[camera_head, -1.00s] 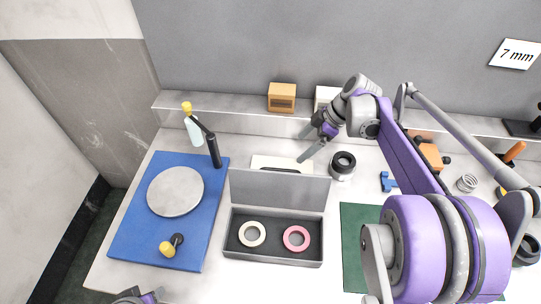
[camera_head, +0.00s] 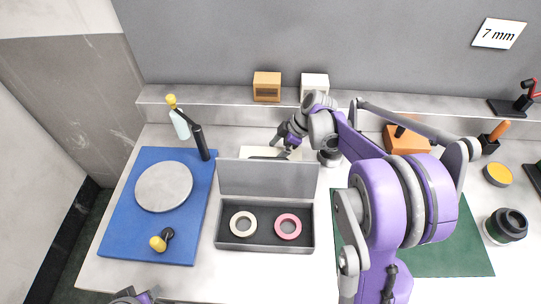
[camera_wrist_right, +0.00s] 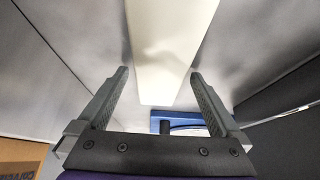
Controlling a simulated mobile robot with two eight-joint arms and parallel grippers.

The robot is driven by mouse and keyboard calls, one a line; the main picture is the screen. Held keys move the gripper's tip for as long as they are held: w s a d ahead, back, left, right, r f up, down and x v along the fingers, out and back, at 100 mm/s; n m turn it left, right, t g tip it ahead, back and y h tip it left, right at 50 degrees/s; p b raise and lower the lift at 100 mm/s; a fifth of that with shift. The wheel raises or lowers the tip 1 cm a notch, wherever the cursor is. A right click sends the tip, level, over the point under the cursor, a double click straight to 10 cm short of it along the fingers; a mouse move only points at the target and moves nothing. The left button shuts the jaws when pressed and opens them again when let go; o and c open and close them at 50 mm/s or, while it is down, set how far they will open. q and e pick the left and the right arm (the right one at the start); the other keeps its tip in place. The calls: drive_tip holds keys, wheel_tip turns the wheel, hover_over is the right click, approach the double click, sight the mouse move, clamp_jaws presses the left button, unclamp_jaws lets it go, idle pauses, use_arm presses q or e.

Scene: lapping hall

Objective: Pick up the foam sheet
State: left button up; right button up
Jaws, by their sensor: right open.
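The foam sheet (camera_head: 249,151) looks like a pale cream slab lying on the bench behind the raised lid of the grey box. The lid hides part of it, and a dark shape shows at its front. In the right wrist view a cream slab (camera_wrist_right: 172,50), seemingly this sheet, runs between the fingers. My right gripper (camera_head: 280,140) is over the sheet, pointing down. Its fingers also show in the wrist view (camera_wrist_right: 160,75), open, one on each side of the slab with gaps. Part of my left gripper (camera_head: 135,296) shows at the bottom edge; its jaws are unclear.
The open grey box (camera_head: 265,248) holds a cream ring (camera_head: 243,224) and a pink ring (camera_head: 288,227). A blue mat (camera_head: 118,215) with a grey disc (camera_head: 164,187) lies left. A shelf (camera_head: 215,103) runs behind.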

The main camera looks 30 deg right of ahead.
drive_tip(key=c, duration=1.2)
